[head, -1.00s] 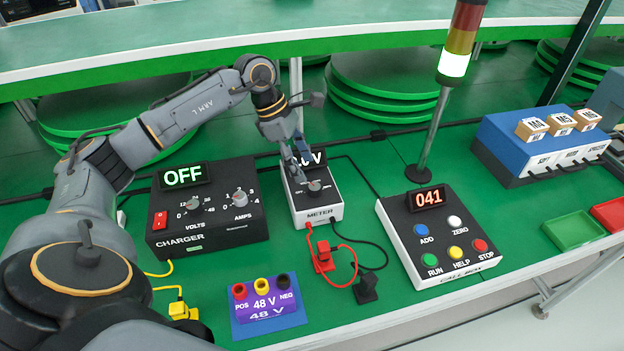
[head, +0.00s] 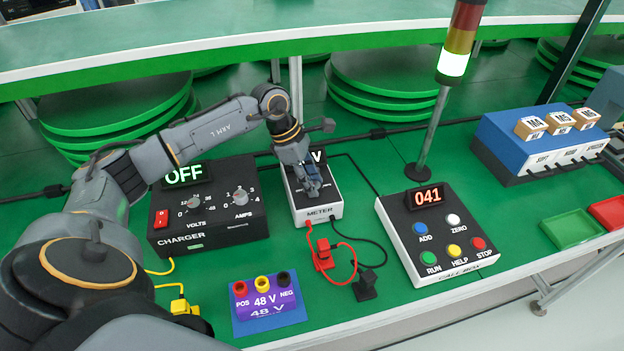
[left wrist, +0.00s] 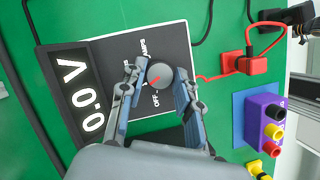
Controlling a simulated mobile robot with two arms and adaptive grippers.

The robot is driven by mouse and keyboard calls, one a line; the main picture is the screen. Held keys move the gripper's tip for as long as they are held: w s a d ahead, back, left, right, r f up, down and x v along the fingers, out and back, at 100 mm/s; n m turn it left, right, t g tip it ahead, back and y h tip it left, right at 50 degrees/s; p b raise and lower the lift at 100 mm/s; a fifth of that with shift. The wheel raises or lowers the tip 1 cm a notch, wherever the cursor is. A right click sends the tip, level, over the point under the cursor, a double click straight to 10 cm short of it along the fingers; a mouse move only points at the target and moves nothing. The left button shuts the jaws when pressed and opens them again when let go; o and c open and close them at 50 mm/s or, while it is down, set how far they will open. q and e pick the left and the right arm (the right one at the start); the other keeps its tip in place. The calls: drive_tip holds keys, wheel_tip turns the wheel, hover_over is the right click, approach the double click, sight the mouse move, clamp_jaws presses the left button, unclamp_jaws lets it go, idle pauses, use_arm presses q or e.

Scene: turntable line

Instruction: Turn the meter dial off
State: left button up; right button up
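The meter (head: 320,211) is a small black-topped white box on the green bench, with a display that is mostly hidden by my arm in the head view. In the left wrist view its display (left wrist: 86,95) reads 0.0 V. The meter dial (left wrist: 161,75) is a round grey knob with a red pointer mark; printed words "OFF" and "AMPS" show beside it. My left gripper (left wrist: 158,88) is over the meter with its two fingers apart, one on each side of the dial. I cannot tell whether the fingers touch it. My right gripper is in neither view.
The charger (head: 208,215), its display reading OFF, stands left of the meter. The call box (head: 440,237) and a signal tower (head: 440,110) stand to the right. Red and black plugs (head: 324,254) with cables and a purple 48 V battery (head: 266,303) lie in front.

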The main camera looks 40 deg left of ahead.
use_arm(q)
drive_tip(key=shift+n, duration=0.4)
drive_tip(key=n+t+b, duration=0.1)
drive_tip(key=n, duration=0.1)
drive_tip(key=n+t+y+b, duration=0.1)
drive_tip(key=n, duration=0.1)
drive_tip(key=shift+s+d+f+n, duration=0.1)
drive_tip(key=shift+s+n, duration=0.05)
drive_tip(key=shift+n, duration=0.15)
drive_tip(key=shift+d+n+t+y+b, duration=0.15)
drive_tip(key=shift+n+y+b, duration=0.4)
drive_tip(key=shift+n, duration=0.6)
drive_tip(key=shift+a+n+t+y+b, duration=0.1)
drive_tip(key=shift+n+t+y+b, duration=0.15)
drive_tip(key=shift+n+b, duration=0.7)
drive_tip(key=shift+n, duration=0.3)
drive_tip(key=o, duration=1.1)
drive_tip(key=shift+r, duration=0.2)
drive_tip(key=v, duration=1.2)
